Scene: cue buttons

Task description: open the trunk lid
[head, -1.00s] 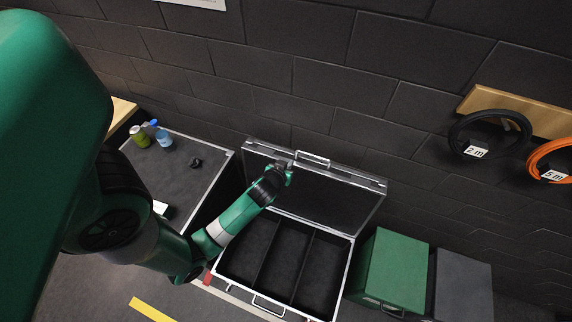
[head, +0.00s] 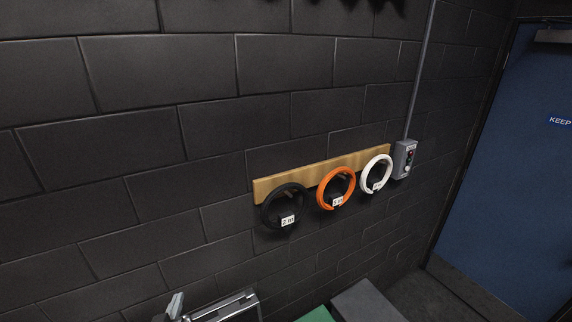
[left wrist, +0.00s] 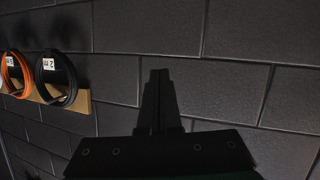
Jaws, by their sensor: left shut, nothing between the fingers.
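Only the upper corner of the trunk lid (head: 232,308) shows, at the bottom edge of the head view, with its metal rim in front of the wall. The rest of the trunk is out of view. A small grey tip of my left gripper (head: 174,304) shows just left of the lid's corner; I cannot tell whether they touch. In the left wrist view my left gripper (left wrist: 160,78) is shut and empty, dark against the block wall, and no trunk shows there. My right gripper is in neither view.
A wooden rack (head: 320,172) on the wall holds a black cable coil (head: 268,207), an orange coil (head: 323,190) and a white coil (head: 366,174). A grey switch box (head: 404,158) hangs beside them. A green case (head: 316,314) and a grey case (head: 366,302) stand below. A blue door (head: 510,170) is right.

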